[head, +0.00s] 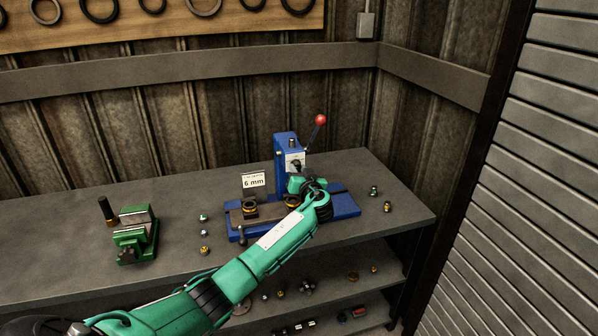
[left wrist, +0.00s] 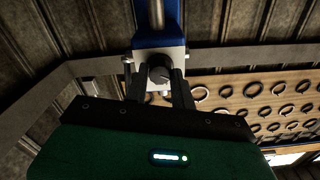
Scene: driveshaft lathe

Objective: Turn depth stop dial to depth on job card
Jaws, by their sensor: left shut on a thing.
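The job card (head: 253,181) is a white sign reading "6 mm" and stands at the back left of the blue press (head: 286,150). The depth stop dial (head: 297,164) is a dark round knob on a light plate on the front of the press column. In the left wrist view the dial (left wrist: 159,70) sits between two dark fingers. My left gripper (head: 298,175) is shut on the dial; it also shows in the left wrist view (left wrist: 158,78). The dial's scale and setting are too small to read. My right gripper is out of view.
A red-knobbed lever (head: 320,120) rises at the right of the press. A green vise (head: 134,238) stands on the left of the grey bench (head: 180,262). Several small metal parts lie on both sides of the press. A ribbed shutter (head: 540,180) is at the right.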

